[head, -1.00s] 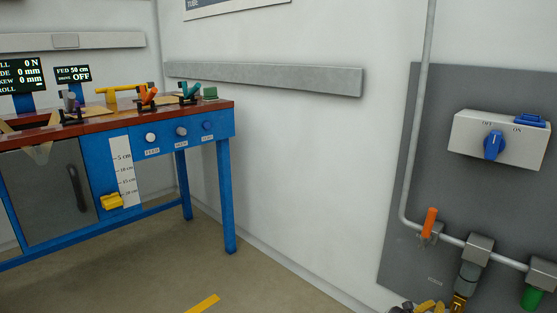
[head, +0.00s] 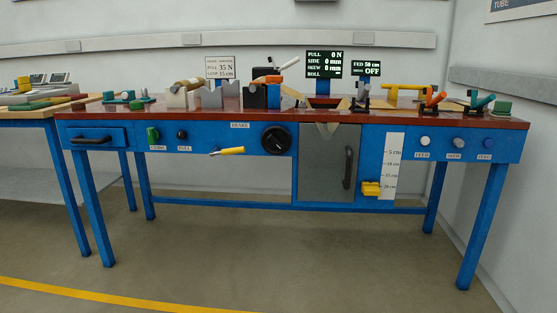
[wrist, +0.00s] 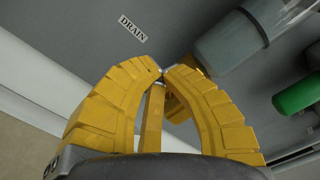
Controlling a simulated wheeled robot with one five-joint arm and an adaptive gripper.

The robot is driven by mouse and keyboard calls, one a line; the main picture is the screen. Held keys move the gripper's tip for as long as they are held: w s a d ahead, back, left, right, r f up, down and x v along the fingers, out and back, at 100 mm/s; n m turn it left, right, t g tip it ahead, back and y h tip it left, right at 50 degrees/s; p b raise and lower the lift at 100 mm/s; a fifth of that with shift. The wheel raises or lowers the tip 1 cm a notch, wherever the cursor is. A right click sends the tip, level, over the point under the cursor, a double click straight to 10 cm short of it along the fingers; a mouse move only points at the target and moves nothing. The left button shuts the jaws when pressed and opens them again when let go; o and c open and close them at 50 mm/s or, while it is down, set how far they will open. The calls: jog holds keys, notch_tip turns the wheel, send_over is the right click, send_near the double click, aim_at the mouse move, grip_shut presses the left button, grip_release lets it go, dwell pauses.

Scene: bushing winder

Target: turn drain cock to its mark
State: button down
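My gripper (wrist: 163,72) has two thick yellow fingers that bow outward, with their tips drawn almost together. A small metal piece shows at the tips, and a narrow yellow bar (wrist: 152,118) runs between the fingers. This looks like the drain cock, with the tips closed on it, though the fingers hide most of it. The cock's mark and its turn angle cannot be made out. The DRAIN label (wrist: 133,28) is on the grey panel above left of the fingers. In the head view neither my gripper nor the drain cock shows.
A grey-green bowl (wrist: 232,42) hangs close to the right finger, and a green part (wrist: 297,95) is farther right. In the head view a blue bench (head: 270,168) stands along the wall with several controls. A readout (head: 325,63) is on it. The floor before it is clear.

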jog(key=shift+w, duration=0.2)
jog(key=a+p, duration=0.1)
jog(key=a, duration=0.1)
jog(key=a+p, duration=0.2)
jog(key=w+a+p, duration=0.1)
jog(key=a+p, duration=0.1)
jog(key=shift+f+b, duration=0.15)
jog(key=shift+b, duration=0.2)
jog(key=b, duration=0.3)
jog(key=shift+s+a, duration=0.2)
jog(key=shift+a, duration=0.15)
jog(key=shift+b, duration=0.3)
jog(key=s+d, duration=0.1)
jog(key=d, duration=0.5)
jog(key=shift+s+d+b, duration=0.15)
jog(key=shift+d+b, duration=0.15)
jog(key=shift+b, duration=0.05)
